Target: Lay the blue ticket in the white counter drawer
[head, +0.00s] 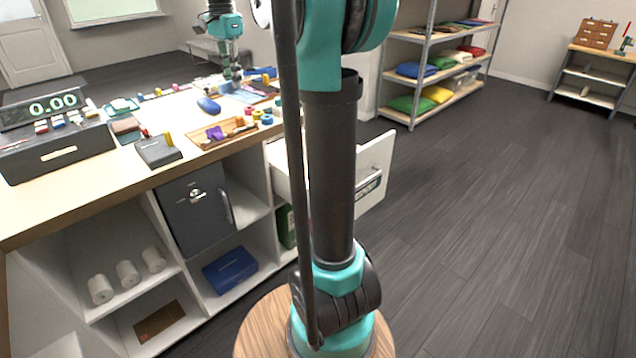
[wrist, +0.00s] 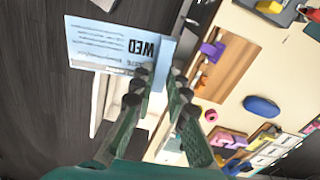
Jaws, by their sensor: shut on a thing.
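The blue ticket (wrist: 100,45) is a pale blue card with dark print reading WED. My gripper (wrist: 158,76) is shut on its edge, and the card sticks out to the upper left in the wrist view. In the head view my gripper (head: 231,78) hangs fingers down, well to the left of my arm's column. The white counter drawer (head: 373,165) is pulled open at the counter's right end. My arm hides part of it. In the wrist view the drawer (wrist: 98,108) lies below the ticket and fingers, which cover much of its inside.
The counter top (head: 110,165) bears a wooden tray (head: 203,137), a blue oval item (head: 208,105), small coloured rings and a register (head: 55,145). A grey safe (head: 195,215) sits under the counter. Shelves (head: 430,80) stand at the back. The floor on the right is clear.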

